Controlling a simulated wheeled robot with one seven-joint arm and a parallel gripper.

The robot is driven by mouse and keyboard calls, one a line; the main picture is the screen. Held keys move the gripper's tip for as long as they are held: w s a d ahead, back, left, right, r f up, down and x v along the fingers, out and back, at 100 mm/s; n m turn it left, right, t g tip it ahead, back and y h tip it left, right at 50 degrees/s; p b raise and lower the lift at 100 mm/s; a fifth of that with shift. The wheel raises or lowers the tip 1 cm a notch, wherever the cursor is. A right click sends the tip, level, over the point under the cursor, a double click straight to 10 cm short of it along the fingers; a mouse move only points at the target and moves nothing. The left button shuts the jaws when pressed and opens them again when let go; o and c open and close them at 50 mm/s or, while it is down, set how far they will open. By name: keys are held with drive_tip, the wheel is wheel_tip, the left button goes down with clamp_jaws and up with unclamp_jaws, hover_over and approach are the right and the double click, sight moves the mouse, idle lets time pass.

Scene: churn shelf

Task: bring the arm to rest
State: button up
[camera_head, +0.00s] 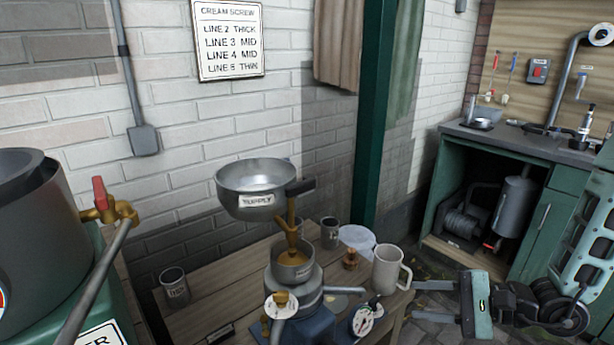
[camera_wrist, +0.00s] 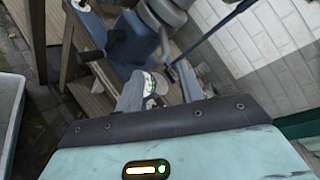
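My gripper (camera_head: 415,300) is at the lower right of the head view, off the right end of the wooden bench. Its two fingers point left and stand apart, with nothing visible between them. In the wrist view the fingers (camera_wrist: 160,88) also show apart, with a dial and part of the bench beyond them. My arm (camera_head: 530,305) reaches in from the right, and part of it is hidden by the frame edge.
A wooden bench (camera_head: 205,318) bears a separator with a supply bowl (camera_head: 258,178), a pale mug (camera_head: 388,270), dark cups (camera_head: 174,287) and a dial (camera_head: 366,319). A green post (camera_head: 372,110) stands behind. A green cabinet (camera_head: 555,210) is at right; paved floor lies between.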

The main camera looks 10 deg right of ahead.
drive_tip(key=s+a+r+n+g+h+p, duration=0.3)
drive_tip(key=s+a+r+n+h, duration=0.3)
drive_tip(key=s+r+n, duration=0.2)
drive_tip(key=s+a+r+n+g+h+p, duration=0.4)
drive_tip(key=s+a+r+n+h, duration=0.3)
drive_tip(key=r+n, duration=0.5)
drive_tip(key=shift+s+a+p, duration=0.3)
drive_tip(key=shift+s+p, duration=0.45)
drive_tip(key=shift+s, duration=0.3)
